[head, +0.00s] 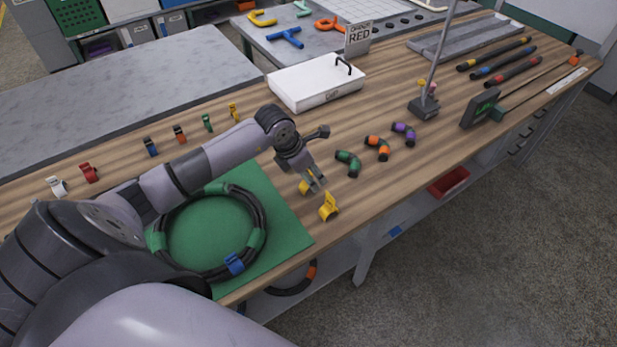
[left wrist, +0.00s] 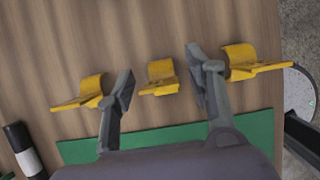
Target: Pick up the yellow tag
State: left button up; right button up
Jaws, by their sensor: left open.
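Three yellow tags show in the left wrist view: one on the left (left wrist: 82,94), one in the middle (left wrist: 160,78) and one on the right (left wrist: 250,63). They are bent clip shapes on the wooden bench. My left gripper (head: 315,181) is open and empty; it also shows in the left wrist view (left wrist: 160,73). The middle tag appears between its fingers, and the other two lie outside them. In the head view a yellow tag (head: 329,208) stands near the bench's front edge, and another (head: 305,187) is partly hidden by the gripper. My right gripper is out of view.
A green mat (head: 285,235) with a coiled black hose (head: 262,215) lies beside the gripper. Green, orange and purple hose pieces (head: 377,148) lie to the right. A white box (head: 315,85) stands behind. Several coloured clips (head: 180,134) line the back left.

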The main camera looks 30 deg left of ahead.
pick_arm(q)
jog(key=shift+x, duration=1.4)
jog(key=shift+c, duration=0.3)
jog(key=c, duration=0.8)
